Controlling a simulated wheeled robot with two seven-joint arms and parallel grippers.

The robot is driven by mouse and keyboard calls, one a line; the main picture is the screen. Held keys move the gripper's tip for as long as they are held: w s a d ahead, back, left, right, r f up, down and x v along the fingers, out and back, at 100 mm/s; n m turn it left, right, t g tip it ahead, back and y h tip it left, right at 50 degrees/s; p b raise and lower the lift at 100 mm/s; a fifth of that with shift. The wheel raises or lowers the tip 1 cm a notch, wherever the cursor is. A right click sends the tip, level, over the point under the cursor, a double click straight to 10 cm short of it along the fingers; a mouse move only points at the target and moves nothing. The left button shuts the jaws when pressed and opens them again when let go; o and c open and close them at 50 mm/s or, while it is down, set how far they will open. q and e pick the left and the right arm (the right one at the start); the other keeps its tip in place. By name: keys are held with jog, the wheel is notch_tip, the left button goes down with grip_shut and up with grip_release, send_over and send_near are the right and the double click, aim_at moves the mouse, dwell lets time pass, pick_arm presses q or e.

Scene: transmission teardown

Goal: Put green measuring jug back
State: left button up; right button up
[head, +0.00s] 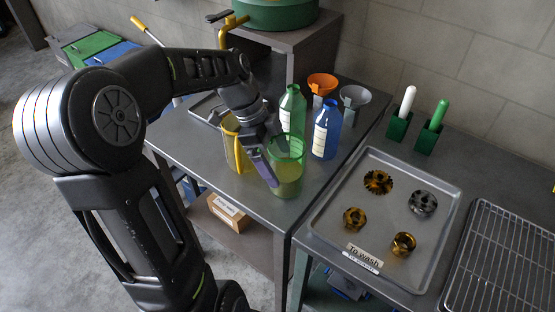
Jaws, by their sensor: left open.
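The green measuring jug (289,178) is translucent and stands upright on the grey metal table (205,165), near its front right edge. My left gripper (266,158) is open at the jug's left side. One finger slants down across the jug's left wall; whether it touches or reaches inside the jug I cannot tell. A yellow jug (231,138) stands just left of the green one, partly hidden by my left gripper. My right gripper is not in view.
A green bottle (292,112) and a blue bottle (327,130) stand close behind the green jug. Orange (321,84) and grey (354,98) funnels stand farther back. On the right, a "To wash" tray (332,228) holds several metal parts beside a wire rack (505,265).

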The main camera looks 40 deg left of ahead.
pick_arm(q)
jog(key=v, duration=1.1)
jog(key=shift+r+p, duration=0.3)
jog(key=shift+p, duration=0.05)
jog(key=shift+a, duration=0.1)
